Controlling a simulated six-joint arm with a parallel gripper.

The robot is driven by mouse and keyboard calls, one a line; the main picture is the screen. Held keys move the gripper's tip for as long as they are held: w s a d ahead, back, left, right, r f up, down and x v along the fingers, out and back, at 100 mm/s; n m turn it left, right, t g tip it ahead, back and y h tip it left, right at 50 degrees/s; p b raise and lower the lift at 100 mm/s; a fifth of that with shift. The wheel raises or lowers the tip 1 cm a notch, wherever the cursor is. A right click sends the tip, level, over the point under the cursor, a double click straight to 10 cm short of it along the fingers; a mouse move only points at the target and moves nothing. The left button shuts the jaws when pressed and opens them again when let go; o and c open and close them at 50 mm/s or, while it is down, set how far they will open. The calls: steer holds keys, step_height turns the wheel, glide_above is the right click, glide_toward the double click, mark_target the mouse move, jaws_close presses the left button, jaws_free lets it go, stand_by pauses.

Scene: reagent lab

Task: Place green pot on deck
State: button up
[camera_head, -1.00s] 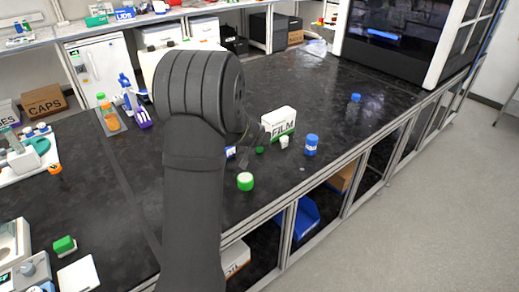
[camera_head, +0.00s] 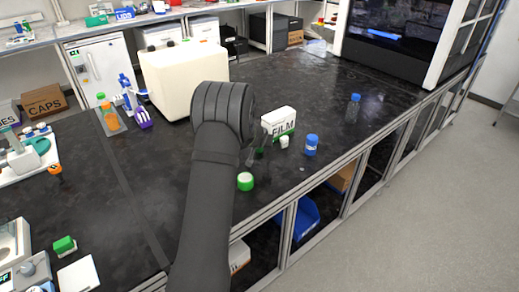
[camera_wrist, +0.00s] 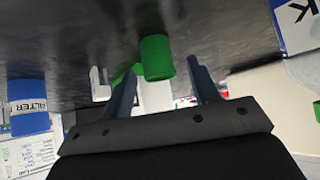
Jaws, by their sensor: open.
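A green pot (camera_head: 245,181) with a pale band stands upright on the black bench, right of my forearm in the head view. Another small green thing (camera_head: 260,152) shows by my fingers, largely hidden. My gripper (camera_head: 258,156) is low over the bench, partly hidden behind my wrist. In the wrist view my gripper (camera_wrist: 160,67) is open, with a green cylinder (camera_wrist: 157,57) in line with the gap between its fingers. More green shows by the left finger. I cannot tell which green item this cylinder is, or whether a finger touches it. No surface is clearly identifiable as the deck.
A FILM box (camera_head: 279,122), a small white item (camera_head: 284,142) and a blue pot (camera_head: 311,145) stand close by on the right. A blue-capped bottle (camera_head: 353,108) stands farther right. A cream machine (camera_head: 183,76) stands behind. The bench's front edge is close.

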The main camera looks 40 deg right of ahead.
steer(key=shift+w+d+f, duration=0.35)
steer(key=shift+f, duration=0.15)
steer(key=shift+c, duration=0.2)
steer(key=c, duration=1.1)
steer(key=shift+r, duration=0.1)
